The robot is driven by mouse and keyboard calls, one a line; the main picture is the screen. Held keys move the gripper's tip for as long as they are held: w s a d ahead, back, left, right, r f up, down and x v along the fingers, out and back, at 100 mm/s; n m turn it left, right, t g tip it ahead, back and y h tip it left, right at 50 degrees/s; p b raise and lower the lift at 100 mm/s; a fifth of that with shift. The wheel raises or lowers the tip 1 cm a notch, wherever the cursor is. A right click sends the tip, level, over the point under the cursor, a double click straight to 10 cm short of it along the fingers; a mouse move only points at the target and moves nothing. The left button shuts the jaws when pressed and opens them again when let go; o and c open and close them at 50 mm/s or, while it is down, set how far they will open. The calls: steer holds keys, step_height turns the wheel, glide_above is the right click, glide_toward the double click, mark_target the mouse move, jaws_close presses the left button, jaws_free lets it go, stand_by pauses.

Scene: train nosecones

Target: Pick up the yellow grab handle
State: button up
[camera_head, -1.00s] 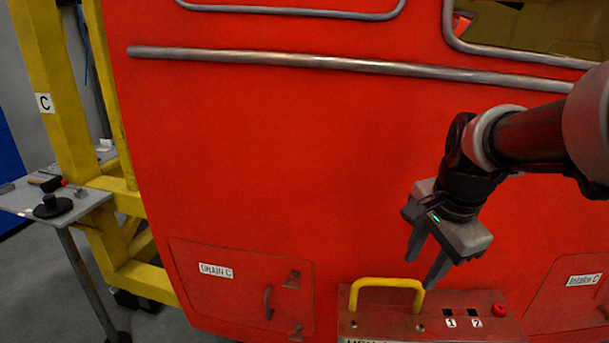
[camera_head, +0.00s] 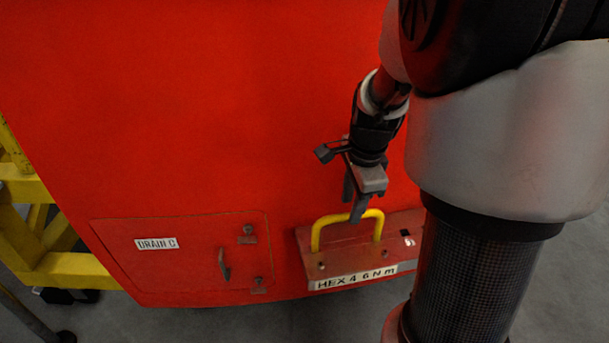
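The yellow grab handle (camera_head: 316,234) is an upright arch on top of a red box (camera_head: 332,262) that carries a "HEX 4 6 N m" label. The other finger is behind and a little higher. I cannot tell whether either finger touches the handle.
The red nosecone wall (camera_head: 200,110) rises behind the box. A "DRAIN C" hatch (camera_head: 190,262) with a small handle is to the left. A yellow frame (camera_head: 60,268) stands at the far left. My arm covers the right side and hides the box's right end.

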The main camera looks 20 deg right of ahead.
steer(key=f, duration=0.3)
steer(key=w+f+b, duration=0.1)
steer(key=f, duration=0.5)
steer(key=shift+w, duration=0.4)
steer(key=shift+r, duration=0.1)
steer(key=shift+c, duration=0.5)
steer(key=shift+d, duration=0.1)
jaws_close()
